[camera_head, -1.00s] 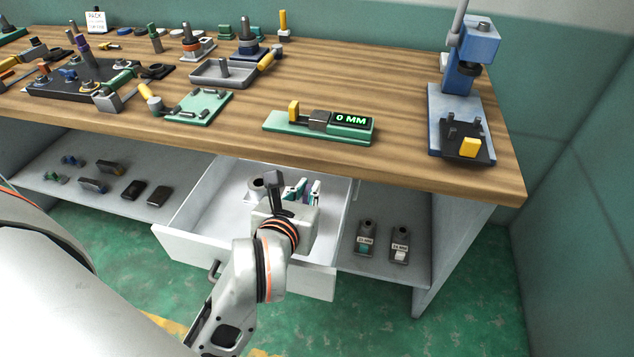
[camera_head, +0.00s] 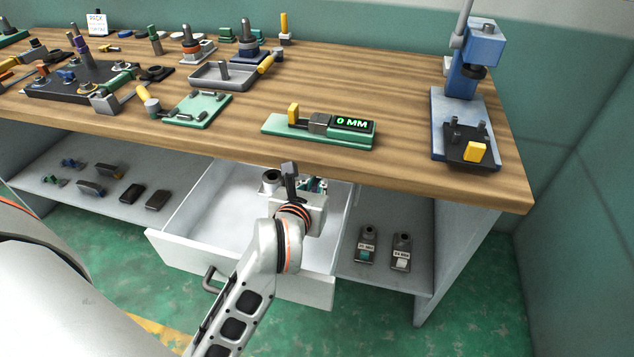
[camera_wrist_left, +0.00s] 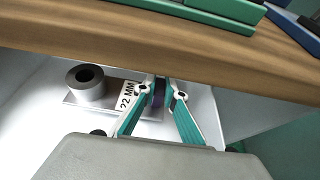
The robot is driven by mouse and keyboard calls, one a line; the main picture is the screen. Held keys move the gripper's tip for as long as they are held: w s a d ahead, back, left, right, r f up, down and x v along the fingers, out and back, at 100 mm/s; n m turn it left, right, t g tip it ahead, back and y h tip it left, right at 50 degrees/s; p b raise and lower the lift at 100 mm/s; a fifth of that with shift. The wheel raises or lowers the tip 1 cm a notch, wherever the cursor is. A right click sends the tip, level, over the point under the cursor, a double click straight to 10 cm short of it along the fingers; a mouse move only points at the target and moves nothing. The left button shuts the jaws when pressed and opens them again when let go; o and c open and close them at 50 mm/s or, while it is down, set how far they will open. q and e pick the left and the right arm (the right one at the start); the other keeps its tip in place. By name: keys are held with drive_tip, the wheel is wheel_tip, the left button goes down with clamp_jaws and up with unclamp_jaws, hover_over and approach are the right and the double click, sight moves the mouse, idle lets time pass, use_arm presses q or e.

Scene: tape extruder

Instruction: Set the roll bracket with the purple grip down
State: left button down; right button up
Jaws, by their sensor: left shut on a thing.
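The roll bracket (camera_wrist_left: 90,86) is a grey plate with a grey hollow roll on it and a white label reading 22 MM. My left gripper (camera_wrist_left: 167,92) is shut on its purple grip (camera_wrist_left: 158,95), between teal fingers. In the head view, the bracket's roll (camera_head: 270,177) shows beside my left gripper (camera_head: 313,184), over the back right of the open white drawer (camera_head: 212,210). My wrist hides most of the bracket there. I cannot tell whether the plate touches the drawer floor. My right gripper is not in view.
The tabletop edge (camera_head: 400,174) overhangs the drawer's back, close to my left gripper. The drawer's left part is empty. Two labelled brackets (camera_head: 367,242) stand on the shelf to the right. A green gauge reading 0 MM (camera_head: 320,127) sits on the table above.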

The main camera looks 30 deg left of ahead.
use_arm(q)
drive_tip(key=shift+f+b, duration=0.4)
drive_tip(key=shift+f, duration=0.2)
drive_tip(key=c, duration=2.1)
unclamp_jaws()
drive_tip(key=shift+r+p, duration=0.35)
drive_tip(key=shift+r, duration=0.2)
drive_tip(key=p+v, duration=0.1)
drive_tip(key=v, duration=1.1)
drive_tip(key=shift+p, duration=0.4)
